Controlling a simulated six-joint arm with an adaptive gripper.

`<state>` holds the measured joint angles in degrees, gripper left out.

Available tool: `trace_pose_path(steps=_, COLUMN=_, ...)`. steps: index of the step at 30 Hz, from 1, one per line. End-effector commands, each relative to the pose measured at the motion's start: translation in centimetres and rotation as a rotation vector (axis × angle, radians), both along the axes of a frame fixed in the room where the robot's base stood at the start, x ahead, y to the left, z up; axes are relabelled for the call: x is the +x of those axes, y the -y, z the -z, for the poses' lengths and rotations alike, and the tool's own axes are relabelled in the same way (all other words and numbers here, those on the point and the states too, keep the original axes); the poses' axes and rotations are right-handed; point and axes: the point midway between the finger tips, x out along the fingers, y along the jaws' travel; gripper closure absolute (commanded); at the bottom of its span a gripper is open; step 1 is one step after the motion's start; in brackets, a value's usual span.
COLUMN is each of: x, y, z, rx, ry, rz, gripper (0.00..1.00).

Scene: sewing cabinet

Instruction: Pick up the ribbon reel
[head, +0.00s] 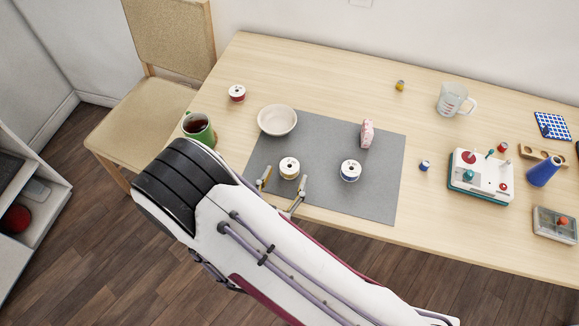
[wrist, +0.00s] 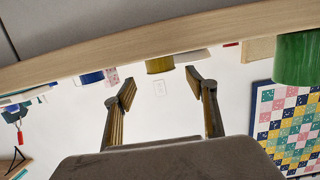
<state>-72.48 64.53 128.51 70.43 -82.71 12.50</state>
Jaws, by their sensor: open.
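Three ribbon reels with white tops show in the head view: one with yellow ribbon (head: 289,168) on the grey mat (head: 325,140), one with blue ribbon (head: 350,171) to its right on the mat, and one with red ribbon (head: 237,93) on the bare table at the back left. My gripper (head: 281,184) is open and empty at the mat's front edge, its fingers spread just in front of the yellow reel. In the wrist view, which looks upside down, a yellow piece (wrist: 160,64), likely that reel, shows between and beyond the fingertips (wrist: 160,90).
A green mug (head: 199,130) and a pale bowl (head: 277,120) stand left of and behind the reel. A pink object (head: 367,133) stands at the mat's back right. A white-and-teal device (head: 481,176) and a measuring cup (head: 453,98) are farther right.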

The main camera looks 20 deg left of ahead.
Motion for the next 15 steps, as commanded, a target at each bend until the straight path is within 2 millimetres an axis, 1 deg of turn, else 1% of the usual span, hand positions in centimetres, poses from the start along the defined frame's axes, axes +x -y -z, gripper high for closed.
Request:
trace_pose_path(steps=3, x=0.44, y=0.03, z=0.09, rx=0.000, ry=0.000, rz=0.001, gripper=0.43)
trace_pose_path(steps=15, x=0.56, y=0.00, z=0.14, rx=0.000, ry=0.000, rz=0.000, gripper=0.43)
